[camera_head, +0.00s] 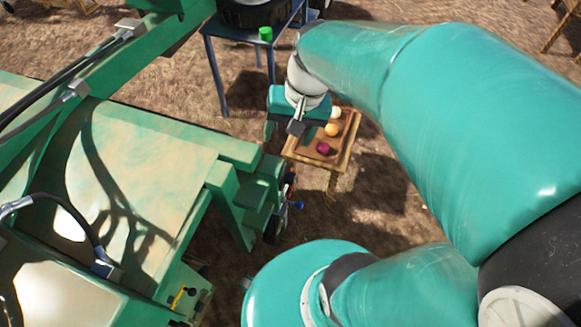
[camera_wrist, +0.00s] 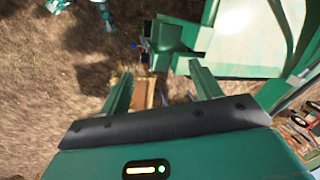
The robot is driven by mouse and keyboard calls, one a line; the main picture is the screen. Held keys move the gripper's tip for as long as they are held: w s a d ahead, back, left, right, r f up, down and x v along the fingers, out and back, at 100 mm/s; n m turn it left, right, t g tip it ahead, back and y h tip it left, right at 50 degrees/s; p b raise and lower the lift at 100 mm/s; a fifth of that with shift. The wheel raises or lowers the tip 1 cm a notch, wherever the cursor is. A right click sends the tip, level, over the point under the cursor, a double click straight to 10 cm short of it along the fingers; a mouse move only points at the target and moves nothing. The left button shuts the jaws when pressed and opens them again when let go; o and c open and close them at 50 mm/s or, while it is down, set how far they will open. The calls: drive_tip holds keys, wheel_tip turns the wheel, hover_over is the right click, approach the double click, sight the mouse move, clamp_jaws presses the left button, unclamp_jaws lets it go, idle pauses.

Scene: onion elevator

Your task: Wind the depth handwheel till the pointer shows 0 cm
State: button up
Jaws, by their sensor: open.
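My gripper (camera_wrist: 161,86) is open in the wrist view, its two green fingers spread with nothing held between them. In the head view its teal hand (camera_head: 284,101) hangs above and beside a wooden tray, to the right of the green machine (camera_head: 150,165). A small blue part (camera_head: 297,205) sticks out low at the machine's right edge, with red beside it; a similar blue bit (camera_wrist: 133,45) shows in the wrist view, apart from the fingers. I cannot tell whether this is the depth handwheel. No pointer or scale can be read in either view.
A blue table (camera_head: 210,32) with a green cup (camera_head: 265,34) stands behind. A yellow lever (camera_head: 178,297) sits at the machine's lower edge. Brown ground is open right of the tray.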

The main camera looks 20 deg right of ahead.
drive_tip(key=w+d+f+m+t+y, duration=0.1)
drive_tip(key=w+d+f+m+y, duration=0.1)
drive_tip(key=d+f+m+y, duration=0.5)
drive_tip(key=w+d+f+m+t+y, duration=0.15)
drive_tip(key=f+m, duration=0.25)
drive_tip(key=f, duration=0.8)
drive_tip(key=w+d+f+m+t+y, duration=0.1)
drive_tip(key=d+f+m+y, duration=0.2)
drive_tip(key=d+f+m, duration=0.45)
drive_tip(key=m+t, duration=0.7)
drive_tip(key=t, duration=0.1)
approach(289, 178)
drive_tip(key=shift+h, duration=0.45)
drive_tip(key=x, duration=0.5)
drive_tip(key=f+x, duration=0.1)
drive_tip(key=x, duration=0.2)
drive_tip(key=shift+w+d, duration=0.2)
drive_tip(key=shift+w, duration=0.3)
drive_tip(key=c, duration=1)
drive_tip(key=shift+n, duration=0.35)
